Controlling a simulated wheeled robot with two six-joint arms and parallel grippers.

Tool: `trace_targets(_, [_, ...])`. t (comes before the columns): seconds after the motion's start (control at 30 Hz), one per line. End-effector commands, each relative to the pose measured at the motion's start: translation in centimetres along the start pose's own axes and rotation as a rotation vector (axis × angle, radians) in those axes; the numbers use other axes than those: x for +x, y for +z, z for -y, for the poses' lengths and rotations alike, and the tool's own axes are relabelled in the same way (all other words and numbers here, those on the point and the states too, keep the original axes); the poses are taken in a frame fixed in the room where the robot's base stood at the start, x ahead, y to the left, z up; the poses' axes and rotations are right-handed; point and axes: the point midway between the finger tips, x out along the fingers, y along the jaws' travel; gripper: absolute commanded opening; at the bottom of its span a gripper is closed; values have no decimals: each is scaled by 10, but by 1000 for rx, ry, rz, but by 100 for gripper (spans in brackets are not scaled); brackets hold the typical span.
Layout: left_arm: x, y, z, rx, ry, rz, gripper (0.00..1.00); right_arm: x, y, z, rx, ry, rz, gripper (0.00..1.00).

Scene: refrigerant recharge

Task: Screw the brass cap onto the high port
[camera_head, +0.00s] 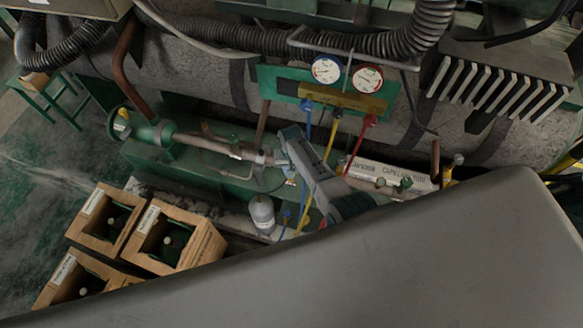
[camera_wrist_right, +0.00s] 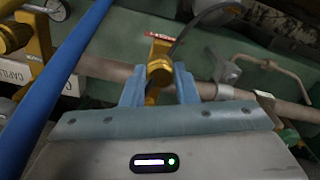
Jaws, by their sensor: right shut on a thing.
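My right gripper (camera_wrist_right: 158,82) is in the right wrist view, its two blue-grey fingers standing either side of a round brass piece, which looks like the brass cap (camera_wrist_right: 159,70). A taller brass fitting (camera_wrist_right: 160,47) shows directly behind it, in front of the pipe; it may be the high port. I cannot tell whether cap and fitting are threaded together. In the head view the right gripper (camera_head: 284,160) reaches leftward to the pipe (camera_head: 217,146) on the green unit, and the cap cannot be made out there. My left gripper is not in view.
Two gauges (camera_head: 327,69) hang above, with blue (camera_head: 307,122), yellow (camera_head: 331,140) and red (camera_head: 358,144) hoses running down close to my right gripper. A blue hose (camera_wrist_right: 70,65) crosses the wrist view's left side.

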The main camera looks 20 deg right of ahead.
Motion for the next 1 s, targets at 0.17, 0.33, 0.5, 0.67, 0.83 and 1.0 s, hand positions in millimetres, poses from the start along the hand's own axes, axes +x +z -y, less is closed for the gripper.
trace_targets(0.17, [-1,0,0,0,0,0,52,1,1,0,91,0,1,5])
trace_targets(0.33, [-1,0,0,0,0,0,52,1,1,0,92,0,2,5])
trace_targets(0.5, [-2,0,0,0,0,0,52,1,1,0,149,0,2,5])
trace_targets(0.67, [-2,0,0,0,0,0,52,2,1,0,270,1,3,34])
trace_targets(0.83, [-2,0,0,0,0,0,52,1,1,0,267,0,3,52])
trace_targets(1.0, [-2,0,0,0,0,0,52,1,0,0,266,0,2,52])
